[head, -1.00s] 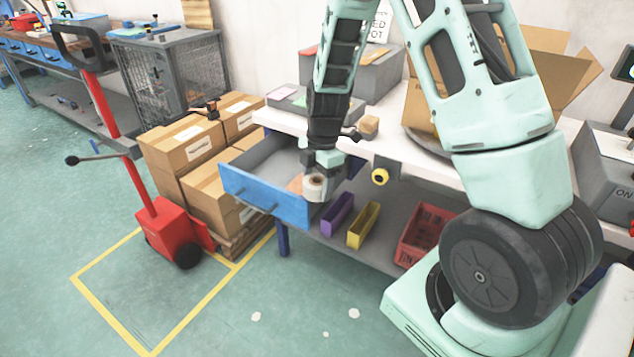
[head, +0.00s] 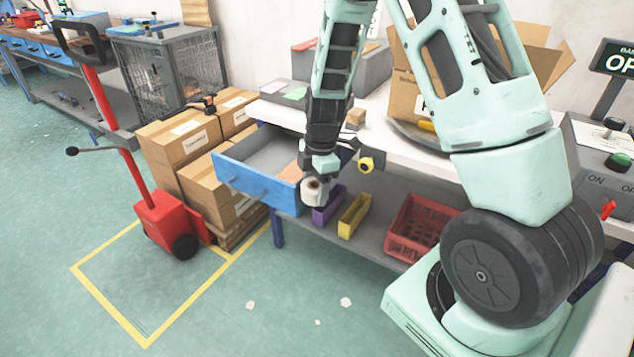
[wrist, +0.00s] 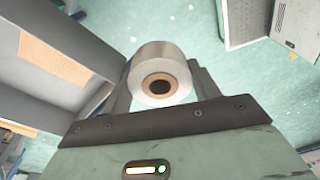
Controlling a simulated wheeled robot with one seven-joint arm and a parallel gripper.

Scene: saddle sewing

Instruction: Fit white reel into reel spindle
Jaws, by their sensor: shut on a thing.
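The white reel (head: 311,192) is held in my gripper (head: 319,172), just in front of the right end of the open blue drawer. In the wrist view the reel (wrist: 155,56) sits between the two dark fingers, with its brown core and dark central hole facing the camera. My gripper is shut on the reel and holds it in the air. I cannot make out the reel spindle for sure in either view. A yellow round part with a dark centre (head: 366,165) hangs at the bench front, right of my gripper.
The blue drawer (head: 255,185) stands open below the white bench top (head: 282,117). A purple bin (head: 329,204), a yellow bin (head: 354,216) and a red crate (head: 421,229) are on the lower shelf. Cardboard boxes (head: 180,146) and a red pallet truck (head: 165,225) stand left.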

